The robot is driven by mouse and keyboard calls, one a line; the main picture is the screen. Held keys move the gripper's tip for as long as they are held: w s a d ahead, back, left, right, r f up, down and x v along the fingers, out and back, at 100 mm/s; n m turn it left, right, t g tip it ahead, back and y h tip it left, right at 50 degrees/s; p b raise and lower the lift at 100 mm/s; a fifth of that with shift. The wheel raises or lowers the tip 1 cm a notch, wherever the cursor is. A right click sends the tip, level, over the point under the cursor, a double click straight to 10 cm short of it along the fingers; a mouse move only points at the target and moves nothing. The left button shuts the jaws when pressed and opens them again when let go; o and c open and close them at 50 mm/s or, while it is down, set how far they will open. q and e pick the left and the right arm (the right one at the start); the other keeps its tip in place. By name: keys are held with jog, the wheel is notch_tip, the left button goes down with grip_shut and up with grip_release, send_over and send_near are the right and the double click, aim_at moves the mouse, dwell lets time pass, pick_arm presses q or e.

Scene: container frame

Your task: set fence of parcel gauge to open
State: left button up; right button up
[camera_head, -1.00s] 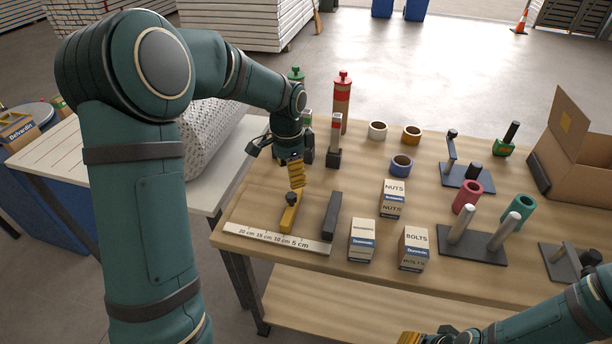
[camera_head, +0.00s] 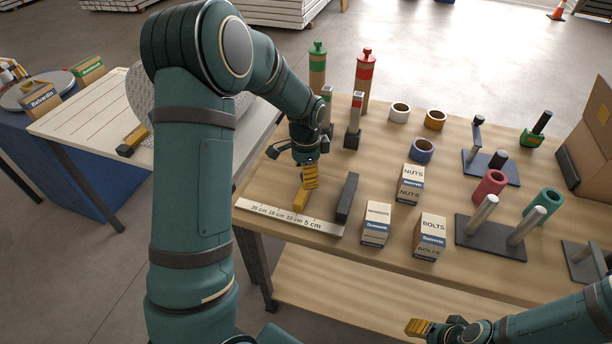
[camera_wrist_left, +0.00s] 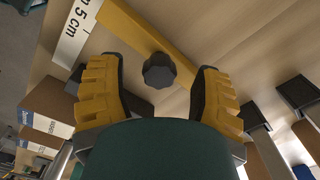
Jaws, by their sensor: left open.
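The parcel gauge has a white scale strip (camera_head: 272,213) marked in centimetres along the table's front left edge. A dark fixed block (camera_head: 347,198) stands at its 5 cm end. The yellow fence bar (camera_head: 300,199) lies left of that block, its front end by the 10 cm label. In the left wrist view a black knob (camera_wrist_left: 159,70) sits on the yellow bar (camera_wrist_left: 140,28). My left gripper (camera_head: 310,178) is open, with a finger on each side of the knob and gaps showing. It hides the knob in the head view. My right gripper (camera_head: 420,327) is low at the front; its opening is unclear.
Small boxes (camera_head: 376,224) stand right of the gauge. Tape rings (camera_head: 423,150) and a two-post stand (camera_head: 490,238) lie farther right. Red and green bottles (camera_head: 365,82) and small posts (camera_head: 353,122) stand behind my left gripper. Bare wood lies behind the dark block.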

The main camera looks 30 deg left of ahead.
pick_arm(q)
jog(key=shift+f, duration=0.5)
grip_shut()
jog(key=s+a, duration=0.1)
jog(key=a, duration=0.3)
jog(key=s+a, duration=0.1)
jog(key=a, duration=0.4)
jog(key=s+a, duration=0.1)
jog(key=a, duration=0.3)
jog(key=shift+s+a+p, duration=0.15)
jog(key=shift+p, duration=0.2)
grip_release()
jog(key=shift+a, duration=0.15)
